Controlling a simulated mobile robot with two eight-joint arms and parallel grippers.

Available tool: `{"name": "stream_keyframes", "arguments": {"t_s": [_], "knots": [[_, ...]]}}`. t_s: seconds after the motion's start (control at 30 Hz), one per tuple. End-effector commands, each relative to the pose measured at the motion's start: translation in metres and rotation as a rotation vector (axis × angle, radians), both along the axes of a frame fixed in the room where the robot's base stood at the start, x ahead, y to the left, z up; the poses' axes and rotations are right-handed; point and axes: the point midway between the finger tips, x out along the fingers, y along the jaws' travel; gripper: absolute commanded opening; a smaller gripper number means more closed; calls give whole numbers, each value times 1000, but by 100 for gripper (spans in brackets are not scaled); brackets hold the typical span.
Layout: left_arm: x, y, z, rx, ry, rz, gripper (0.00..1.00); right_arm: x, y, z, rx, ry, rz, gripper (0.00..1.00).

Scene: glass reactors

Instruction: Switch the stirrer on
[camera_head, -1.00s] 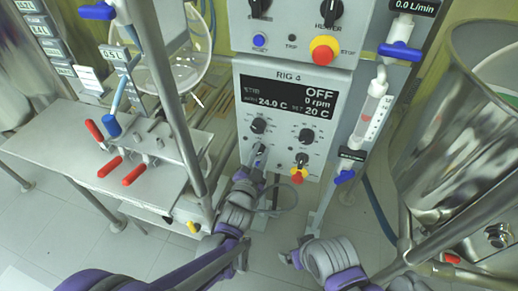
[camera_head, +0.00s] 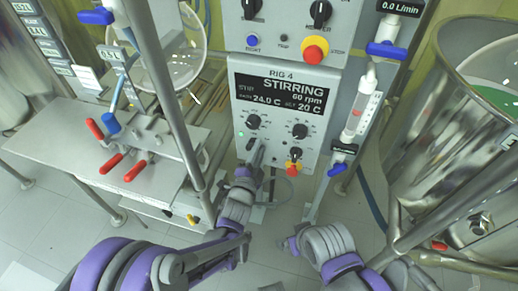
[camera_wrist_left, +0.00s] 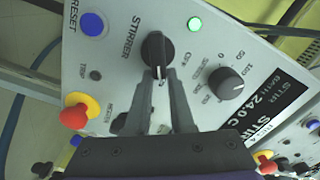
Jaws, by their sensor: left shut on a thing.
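The RIG 4 control panel (camera_head: 315,150) stands ahead of me. Its display (camera_head: 280,93) reads STIRRING, 60 rpm, 24.0 C and SET 20 C. The black STIRRER knob (camera_wrist_left: 157,48) shows in the left wrist view, with a lit green lamp (camera_wrist_left: 194,24) beside it. My left gripper (camera_wrist_left: 160,82) is shut on this knob; in the head view it (camera_head: 257,152) reaches the panel's lower left and partly covers the knob. The speed dial (camera_wrist_left: 226,84) is right of the knob. My right gripper (camera_head: 284,243) is low, away from the panel; its jaws are unclear.
A red stop button (camera_wrist_left: 75,115) and a blue RESET button (camera_wrist_left: 93,24) are near the knob. An upper panel (camera_head: 290,25) has another stop button (camera_head: 315,49). A bench (camera_head: 60,150) with red-handled valves stands left, a steel vessel (camera_head: 450,140) right.

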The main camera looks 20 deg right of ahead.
Motion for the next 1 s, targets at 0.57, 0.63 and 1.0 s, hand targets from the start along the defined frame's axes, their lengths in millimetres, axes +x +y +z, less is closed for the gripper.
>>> {"name": "stream_keyframes", "arguments": {"t_s": [0.57, 0.63, 1.0], "knots": [[2, 4, -3, 6, 7, 9, 51, 0, 0, 0, 0, 0, 0, 92], [2, 3, -2, 5, 6, 7, 51, 0, 0, 0, 0, 0, 0, 92], [-35, 28, -2, 5, 4, 8, 51, 0, 0, -2, 0, 1, 0, 92]]}}
